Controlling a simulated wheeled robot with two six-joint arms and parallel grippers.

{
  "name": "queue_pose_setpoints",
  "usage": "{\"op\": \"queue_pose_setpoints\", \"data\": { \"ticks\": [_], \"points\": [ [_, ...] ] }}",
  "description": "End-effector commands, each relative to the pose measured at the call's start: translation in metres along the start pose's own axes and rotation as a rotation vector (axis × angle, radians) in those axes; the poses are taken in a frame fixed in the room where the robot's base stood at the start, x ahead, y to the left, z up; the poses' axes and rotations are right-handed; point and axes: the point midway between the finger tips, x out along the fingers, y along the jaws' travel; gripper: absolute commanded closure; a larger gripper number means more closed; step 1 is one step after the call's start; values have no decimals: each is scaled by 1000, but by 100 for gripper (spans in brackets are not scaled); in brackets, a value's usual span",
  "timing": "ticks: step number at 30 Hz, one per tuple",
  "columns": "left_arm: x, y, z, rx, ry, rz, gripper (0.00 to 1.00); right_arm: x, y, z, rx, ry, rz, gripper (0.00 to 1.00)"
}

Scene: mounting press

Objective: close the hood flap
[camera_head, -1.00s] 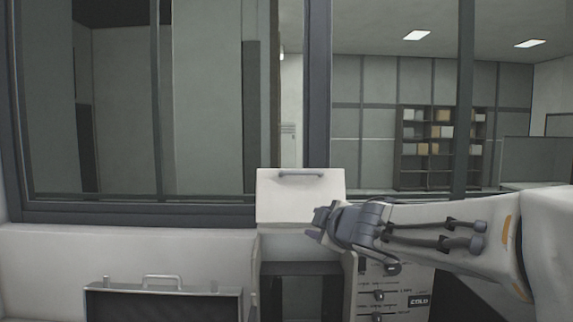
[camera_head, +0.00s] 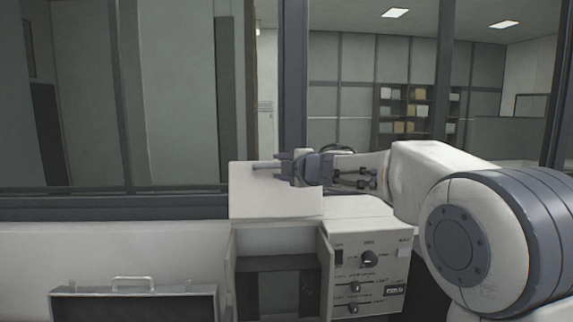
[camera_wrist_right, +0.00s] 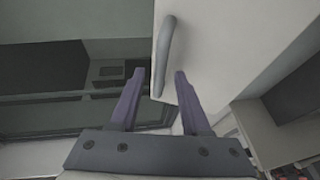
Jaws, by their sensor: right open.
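The hood flap (camera_head: 262,200) is a white panel standing raised above the open front of the mounting press (camera_head: 370,238). Its grey bar handle (camera_head: 262,167) runs along its upper edge. My right gripper (camera_head: 279,167) is at the handle's right part and hides some of it. In the right wrist view the open fingers (camera_wrist_right: 158,74) point at the handle (camera_wrist_right: 165,45), whose near end lies between the fingertips. The flap (camera_wrist_right: 205,45) fills the upper right there. I cannot tell whether a finger touches the handle. My left gripper is not in view.
Below the flap is the press's dark open chamber (camera_head: 278,285), with knobs and sliders on the panel to its right. A dark case (camera_head: 133,305) with a metal handle stands at lower left. Window frames (camera_head: 294,80) rise behind the flap.

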Motion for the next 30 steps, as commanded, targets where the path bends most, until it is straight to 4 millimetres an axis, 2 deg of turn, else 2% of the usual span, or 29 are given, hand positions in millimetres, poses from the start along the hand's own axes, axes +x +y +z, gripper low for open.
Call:
{"op": "queue_pose_setpoints", "data": {
  "ticks": [4, 12, 14, 16, 30],
  "points": [
    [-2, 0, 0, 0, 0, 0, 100, 9, 0, 1, 0, -2, 1, 53],
    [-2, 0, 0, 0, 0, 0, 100, 9, 0, 4, 0, -5, 1, 53],
    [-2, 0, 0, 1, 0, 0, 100, 9, 0, 4, 0, -6, 1, 72],
    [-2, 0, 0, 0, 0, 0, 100, 9, 0, 4, 0, -6, 1, 99],
    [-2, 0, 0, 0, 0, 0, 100, 9, 0, 5, 1, -7, 0, 100]
  ]
}}
